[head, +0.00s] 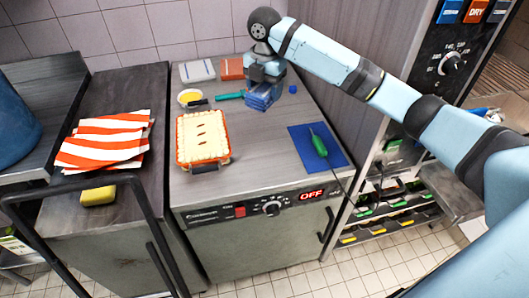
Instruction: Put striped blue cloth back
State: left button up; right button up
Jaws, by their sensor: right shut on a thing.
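The striped blue cloth (261,99) is a small folded blue bundle at the back of the grey counter. My right gripper (264,85) points down over it and is shut on it; the jaws hide its upper part. I cannot tell whether its underside touches the counter. To its left at the back edge lie a folded white cloth with a blue edge (196,70) and a folded orange-red cloth (231,68). My left gripper is not in view.
A teal-handled tool (229,96) and a bowl of yellow liquid (190,98) are left of the gripper. A crusted pie dish (202,139) stands nearer. A green-handled tool (319,143) lies on a blue mat (334,157). An orange-striped cloth (104,140) lies far left.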

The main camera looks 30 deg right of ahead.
send_over(265, 151)
notch_tip(265, 151, down, 15)
jog(key=shift+f+p, duration=0.2)
jog(key=shift+p, duration=0.15)
notch_tip(265, 151, down, 4)
jog(key=shift+f, duration=0.2)
jog(key=o, duration=0.9)
jog(key=shift+f, duration=0.1)
